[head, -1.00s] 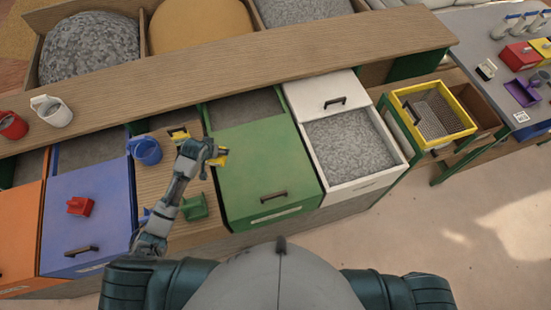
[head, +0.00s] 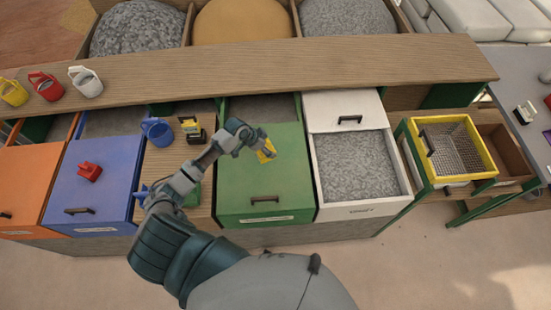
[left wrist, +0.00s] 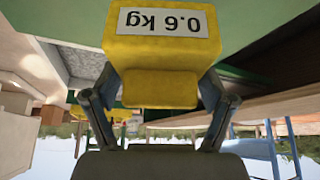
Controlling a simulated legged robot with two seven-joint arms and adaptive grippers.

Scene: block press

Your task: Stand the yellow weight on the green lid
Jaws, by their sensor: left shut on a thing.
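My left gripper (head: 262,146) is shut on the yellow weight (head: 267,155), over the far middle part of the green lid (head: 240,185). The left wrist view shows the weight (left wrist: 160,50) between my two fingers, with its "0.6 kg" label upside down in the picture. I cannot tell whether the weight touches the lid or hangs just above it. The lid has a dark handle (head: 265,199) near its front edge, and the rest of its top is bare. My right gripper is not in view.
An open white bin of grey gravel (head: 355,168) is on the right. A wooden shelf (head: 250,68) runs behind, with several watering-can-like cups at its left end.

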